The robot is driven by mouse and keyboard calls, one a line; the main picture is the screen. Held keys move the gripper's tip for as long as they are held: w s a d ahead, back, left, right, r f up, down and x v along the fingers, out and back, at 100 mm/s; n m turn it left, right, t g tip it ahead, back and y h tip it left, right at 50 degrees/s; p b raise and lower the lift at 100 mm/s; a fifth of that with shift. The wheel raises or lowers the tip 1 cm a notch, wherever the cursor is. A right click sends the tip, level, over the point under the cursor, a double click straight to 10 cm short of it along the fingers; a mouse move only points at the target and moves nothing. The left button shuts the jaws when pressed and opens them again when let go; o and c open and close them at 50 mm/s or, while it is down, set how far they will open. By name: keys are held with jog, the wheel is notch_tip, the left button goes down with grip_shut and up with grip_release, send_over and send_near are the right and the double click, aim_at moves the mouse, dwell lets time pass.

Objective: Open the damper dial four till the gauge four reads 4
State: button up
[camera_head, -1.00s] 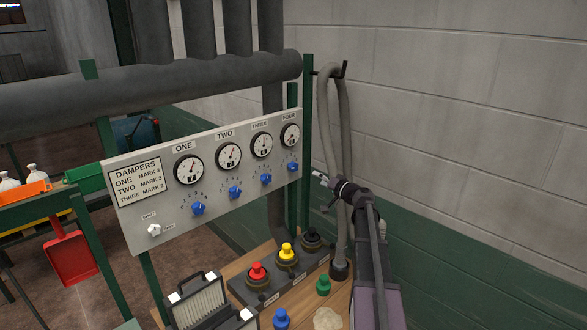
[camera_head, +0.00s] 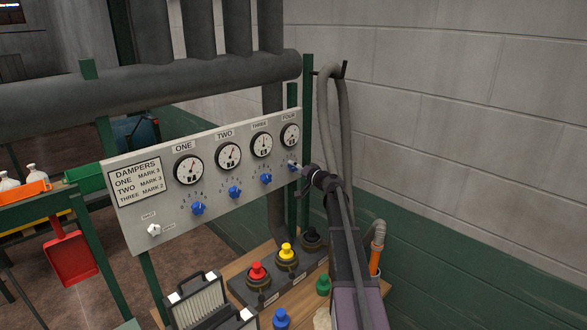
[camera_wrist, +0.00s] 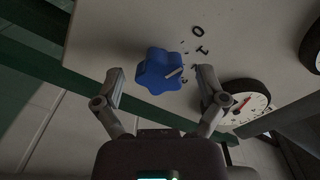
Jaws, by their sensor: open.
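The damper dial four (camera_wrist: 158,72) is a blue lobed knob with a pale pointer line, on the grey panel (camera_head: 220,188). In the wrist view my gripper (camera_wrist: 160,78) is open, with one finger on each side of the dial and gaps showing at both sides. In the head view my gripper (camera_head: 298,167) is at the panel's right end and mostly hides this dial. Gauge four (camera_head: 290,135) is above it, a white round face with a black rim. It also shows in the wrist view (camera_wrist: 243,103) with a red needle; its reading is too small to tell.
Three more blue dials, such as dial three (camera_head: 266,179), sit in a row to the left, under their gauges. A white switch (camera_head: 154,230) is at lower left. A wooden table (camera_head: 300,293) with coloured knobs stands below. A grey hose (camera_head: 346,120) hangs behind my arm.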

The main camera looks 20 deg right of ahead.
jog(key=shift+w+a, duration=0.15)
jog(key=shift+w, duration=0.25)
jog(key=c, duration=1.2)
jog(key=shift+o, duration=0.2)
jog(key=shift+a, duration=0.1)
jog(key=shift+m, duration=2.9)
